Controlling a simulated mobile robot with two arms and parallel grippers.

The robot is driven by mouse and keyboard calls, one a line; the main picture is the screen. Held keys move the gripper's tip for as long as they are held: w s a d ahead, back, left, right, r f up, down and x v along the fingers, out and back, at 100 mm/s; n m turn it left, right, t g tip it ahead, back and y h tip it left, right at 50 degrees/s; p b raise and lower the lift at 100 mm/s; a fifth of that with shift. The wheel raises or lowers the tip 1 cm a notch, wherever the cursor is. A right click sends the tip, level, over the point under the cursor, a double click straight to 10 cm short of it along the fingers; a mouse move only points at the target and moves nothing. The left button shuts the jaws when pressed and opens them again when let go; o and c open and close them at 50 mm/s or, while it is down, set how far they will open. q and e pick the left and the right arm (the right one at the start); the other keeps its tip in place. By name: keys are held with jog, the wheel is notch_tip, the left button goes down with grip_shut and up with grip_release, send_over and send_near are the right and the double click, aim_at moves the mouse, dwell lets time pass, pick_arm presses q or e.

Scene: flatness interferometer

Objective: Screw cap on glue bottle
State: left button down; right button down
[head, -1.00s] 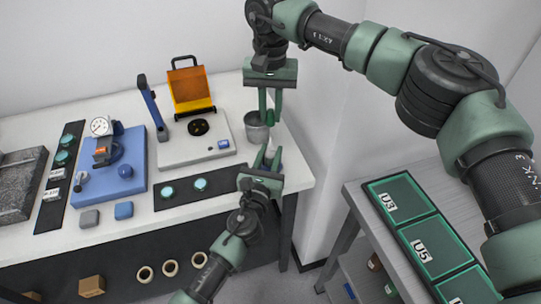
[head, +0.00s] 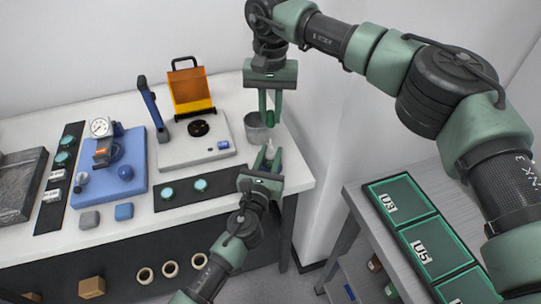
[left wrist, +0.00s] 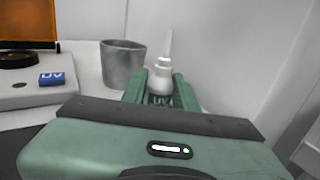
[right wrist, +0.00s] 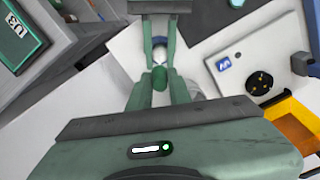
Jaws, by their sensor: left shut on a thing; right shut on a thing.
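In the right wrist view a small green piece (right wrist: 160,77), apparently the cap, sits between the right fingertips. The bottle top (right wrist: 159,50) shows beyond it, apart or touching I cannot tell.
A grey metal cup (head: 257,129) stands close to both grippers. The instrument base (head: 190,150) with an orange screen (head: 193,92) is to its left. A blue fixture (head: 110,170) stands farther left. A side table (head: 360,200) with green trays is at right.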

jog(key=shift+f, duration=2.5)
jog(key=shift+f, duration=0.1)
jog(key=shift+f, duration=0.8)
jog(key=shift+f, duration=0.55)
